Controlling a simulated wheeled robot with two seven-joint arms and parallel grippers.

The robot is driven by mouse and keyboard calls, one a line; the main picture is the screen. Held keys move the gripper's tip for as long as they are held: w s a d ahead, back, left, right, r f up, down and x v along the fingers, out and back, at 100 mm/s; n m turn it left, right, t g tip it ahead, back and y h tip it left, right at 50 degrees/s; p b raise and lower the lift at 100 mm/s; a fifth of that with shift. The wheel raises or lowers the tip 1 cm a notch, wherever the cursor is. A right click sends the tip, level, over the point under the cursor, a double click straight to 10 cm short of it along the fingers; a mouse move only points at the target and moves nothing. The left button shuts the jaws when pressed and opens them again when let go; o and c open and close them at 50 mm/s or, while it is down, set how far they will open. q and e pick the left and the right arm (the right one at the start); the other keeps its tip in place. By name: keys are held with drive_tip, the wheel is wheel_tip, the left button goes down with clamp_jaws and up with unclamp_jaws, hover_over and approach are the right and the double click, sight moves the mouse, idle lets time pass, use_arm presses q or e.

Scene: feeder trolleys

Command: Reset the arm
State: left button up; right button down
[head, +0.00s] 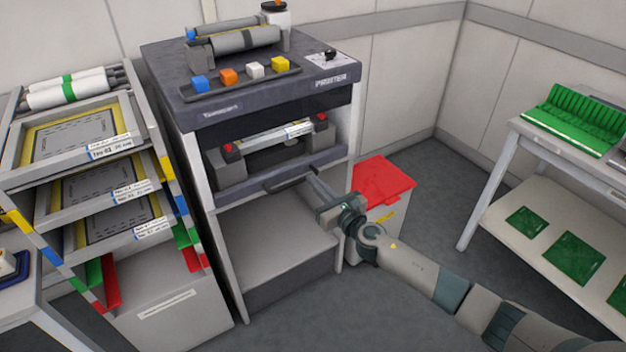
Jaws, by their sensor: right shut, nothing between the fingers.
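My right arm comes in from the lower right. My right gripper (312,186) is shut and empty, at the front of the printer (180,165) beside the dark bar handle (291,179) on its front panel. I cannot tell whether the fingertips touch the handle. My left gripper is not in view.
A rack with tilted framed trays (85,140) stands left of the printer. A red-lidded bin (383,180) is close behind my right wrist. A bench (560,145) with green boards stands at the right. The floor (400,290) between is clear.

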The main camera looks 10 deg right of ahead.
drive_tip(key=shift+f, duration=0.1)
idle(0.3)
drive_tip(key=s+d+f+m+g+h, duration=0.1)
drive_tip(key=s+f+m+g+h, duration=0.1)
drive_tip(key=s+f+m, duration=0.65)
drive_tip(key=s+d+f+m+g+h, duration=0.1)
drive_tip(key=s+f+m, duration=0.3)
drive_tip(key=f, duration=0.7)
drive_tip(key=s+d+f+m+g+h, duration=0.2)
drive_tip(key=s+f+m, duration=0.3)
drive_tip(key=f+m, duration=0.35)
drive_tip(key=s+f+m+g, duration=0.2)
drive_tip(key=s+f+m, duration=0.3)
drive_tip(key=s, duration=0.5)
drive_tip(key=s+f+m+g, duration=0.2)
drive_tip(key=s+f+m, duration=0.4)
drive_tip(key=s, duration=0.5)
drive_tip(key=s+a+f+m+g, duration=0.1)
drive_tip(key=s+f+m+g, duration=0.1)
drive_tip(key=s+f+m, duration=0.3)
drive_tip(key=s+f, duration=0.4)
drive_tip(key=s, duration=0.1)
drive_tip(key=shift+s+m+g, duration=0.2)
drive_tip(key=shift+m+g, duration=0.1)
drive_tip(key=shift+m, duration=0.1)
